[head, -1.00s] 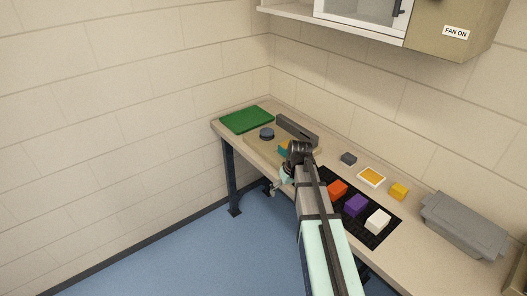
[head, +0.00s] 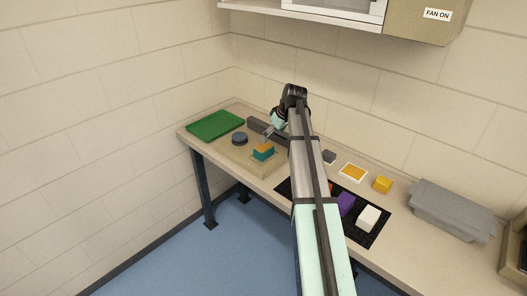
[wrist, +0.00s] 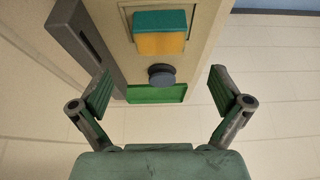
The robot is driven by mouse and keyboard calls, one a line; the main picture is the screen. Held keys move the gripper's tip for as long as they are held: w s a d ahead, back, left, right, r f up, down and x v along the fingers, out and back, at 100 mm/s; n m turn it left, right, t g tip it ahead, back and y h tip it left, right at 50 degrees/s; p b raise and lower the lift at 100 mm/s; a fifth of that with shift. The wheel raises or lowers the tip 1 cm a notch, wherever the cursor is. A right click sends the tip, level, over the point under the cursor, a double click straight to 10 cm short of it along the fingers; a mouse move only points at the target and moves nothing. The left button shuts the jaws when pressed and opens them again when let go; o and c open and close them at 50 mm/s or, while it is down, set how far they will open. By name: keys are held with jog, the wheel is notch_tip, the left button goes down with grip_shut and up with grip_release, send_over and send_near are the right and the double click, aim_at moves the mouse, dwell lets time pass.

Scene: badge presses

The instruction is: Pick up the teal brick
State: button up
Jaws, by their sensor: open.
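The teal brick (head: 263,155) sits on the tan block near the far end of the bench. Its upper face looks orange-yellow; I cannot tell if that is a separate piece. In the wrist view the teal brick (wrist: 160,20) is near the top edge, centred between the fingers but beyond them. My gripper (head: 269,134) is behind and above the brick in the head view, partly hidden by my arm. In the wrist view my gripper (wrist: 161,93) is open, with nothing between its fingers.
A dark round knob (head: 239,139) stands on the tan block (head: 233,155), left of the brick. A grey bar (head: 258,127) lies behind. A green board (head: 215,125) is at the far left. A black mat (head: 375,232) with coloured bricks and a grey box (head: 452,210) are right.

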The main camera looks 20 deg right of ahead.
aim_at(264, 148)
jog(key=p+x, duration=0.1)
jog(key=x, duration=0.5)
jog(key=shift+w+p+x, duration=0.15)
jog(key=shift+p+x, duration=0.4)
jog(key=shift+x, duration=0.75)
jog(key=shift+w+p+x, duration=0.15)
jog(key=shift+p+x, duration=0.35)
jog(key=shift+x, duration=0.75)
jog(key=shift+a+r, duration=0.15)
jog(key=shift+r, duration=0.05)
jog(key=c, duration=1.1)
